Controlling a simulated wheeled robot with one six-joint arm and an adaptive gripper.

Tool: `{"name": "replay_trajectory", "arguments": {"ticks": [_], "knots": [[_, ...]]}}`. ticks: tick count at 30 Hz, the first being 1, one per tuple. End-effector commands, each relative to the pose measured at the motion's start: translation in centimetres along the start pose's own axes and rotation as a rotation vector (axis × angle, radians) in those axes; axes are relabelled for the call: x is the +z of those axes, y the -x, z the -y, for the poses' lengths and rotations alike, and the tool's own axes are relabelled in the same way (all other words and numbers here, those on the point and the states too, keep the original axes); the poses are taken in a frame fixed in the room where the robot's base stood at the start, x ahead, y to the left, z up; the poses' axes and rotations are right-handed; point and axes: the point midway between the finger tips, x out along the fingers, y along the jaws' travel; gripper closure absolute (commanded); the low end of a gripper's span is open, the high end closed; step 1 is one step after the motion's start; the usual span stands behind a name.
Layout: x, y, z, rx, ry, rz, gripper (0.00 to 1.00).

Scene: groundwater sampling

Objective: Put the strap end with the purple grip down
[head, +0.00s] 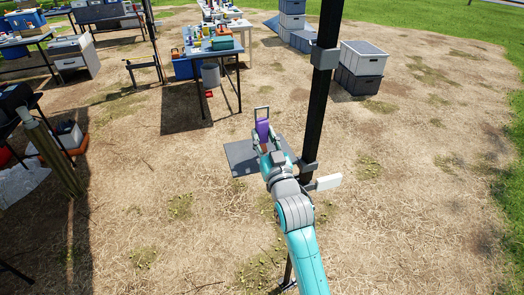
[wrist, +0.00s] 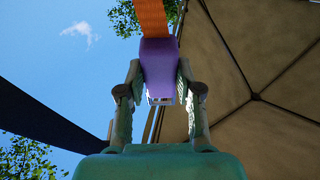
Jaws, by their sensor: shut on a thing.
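The purple grip (head: 263,130) is held in my gripper (head: 264,146), out in front of my teal arm. A grey loop-shaped frame (head: 262,112) shows just beyond it. In the wrist view my gripper (wrist: 158,92) has one finger on each side of the purple grip (wrist: 158,62) and is shut on it. An orange strap (wrist: 151,15) runs up from the grip and leaves the picture at the top. A bit of metal shows at the grip's lower end. The strap's other end is out of view.
A dark pole (head: 318,95) stands close right of my gripper, with a white block (head: 328,182) low on it. A grey plate (head: 241,158) shows beneath the gripper. A laden table (head: 222,50) and stacked crates (head: 361,68) stand farther back. Open straw ground lies left.

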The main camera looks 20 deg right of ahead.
Motion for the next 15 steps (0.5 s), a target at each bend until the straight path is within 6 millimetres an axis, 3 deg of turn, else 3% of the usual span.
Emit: {"name": "replay_trajectory", "arguments": {"ticks": [15], "knots": [[5.2, 1.3, 0.0, 0.0, 0.0, 0.001, 0.88]]}}
